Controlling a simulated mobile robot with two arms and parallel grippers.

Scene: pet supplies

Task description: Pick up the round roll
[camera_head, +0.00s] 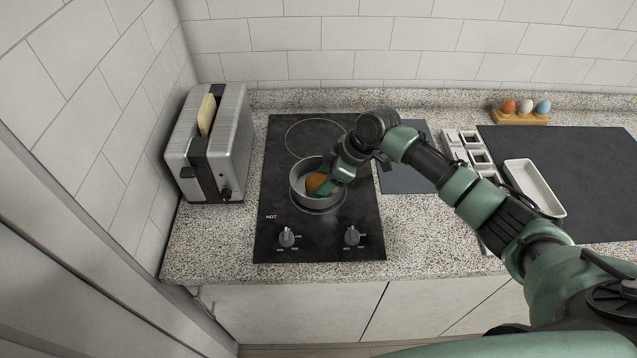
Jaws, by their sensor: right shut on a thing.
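The round roll (316,182) is orange-brown and sits inside a round grey pan (297,194) on the black cooktop. My right gripper (325,186) reaches down into the pan from the right and is shut on the roll. The gripper hides part of the roll and the right side of the pan. I cannot tell whether the roll touches the pan's bottom. My left gripper is not in view.
A silver toaster (215,150) with a bread slice (206,114) stands left of the cooktop (275,240). An egg holder (519,117) with three eggs, a white tray (533,188) and a dark mat (590,165) are at right. Two knobs sit at the cooktop's front.

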